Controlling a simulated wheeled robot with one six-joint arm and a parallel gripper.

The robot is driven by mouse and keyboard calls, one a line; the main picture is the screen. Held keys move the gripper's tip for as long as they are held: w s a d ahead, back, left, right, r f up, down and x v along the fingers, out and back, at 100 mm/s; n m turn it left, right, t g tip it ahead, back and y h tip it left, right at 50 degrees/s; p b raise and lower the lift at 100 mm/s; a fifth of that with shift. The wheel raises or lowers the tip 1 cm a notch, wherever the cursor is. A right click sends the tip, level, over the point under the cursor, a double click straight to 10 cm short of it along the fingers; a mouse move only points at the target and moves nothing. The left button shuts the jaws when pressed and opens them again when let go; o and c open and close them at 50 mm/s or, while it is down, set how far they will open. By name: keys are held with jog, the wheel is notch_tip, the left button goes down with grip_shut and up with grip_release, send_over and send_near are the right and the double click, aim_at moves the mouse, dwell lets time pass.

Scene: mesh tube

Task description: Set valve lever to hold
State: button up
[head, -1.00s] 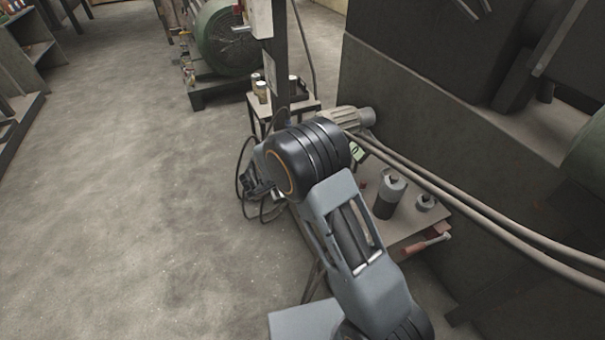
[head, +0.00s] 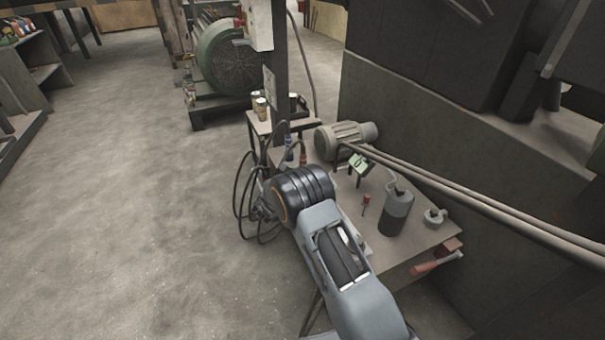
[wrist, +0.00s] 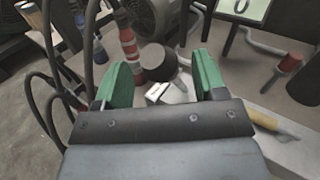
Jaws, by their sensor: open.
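In the wrist view my gripper (wrist: 164,80) is open, with green fingers on both sides and nothing held between them. A dark rounded knob (wrist: 157,62) with pale metal pieces below it shows in the gap between the fingers, apart from both; it may be the valve lever's handle, but I cannot tell its setting. A pale green card with a dark hook-like mark (wrist: 245,8) is at the upper right; a similar card (head: 358,165) shows on the bench in the head view. There my arm hides the gripper and the knob.
The bench (head: 402,250) carries a grey motor (head: 345,135), a dark bottle (head: 397,210) and a red-handled tool (head: 437,263). Black cables (head: 243,205) hang at the left. Open floor (head: 140,220) lies left.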

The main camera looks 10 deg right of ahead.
jog(key=shift+b+x, duration=0.3)
jog(key=shift+x, duration=1.5)
jog(key=shift+c, duration=0.4)
grip_shut()
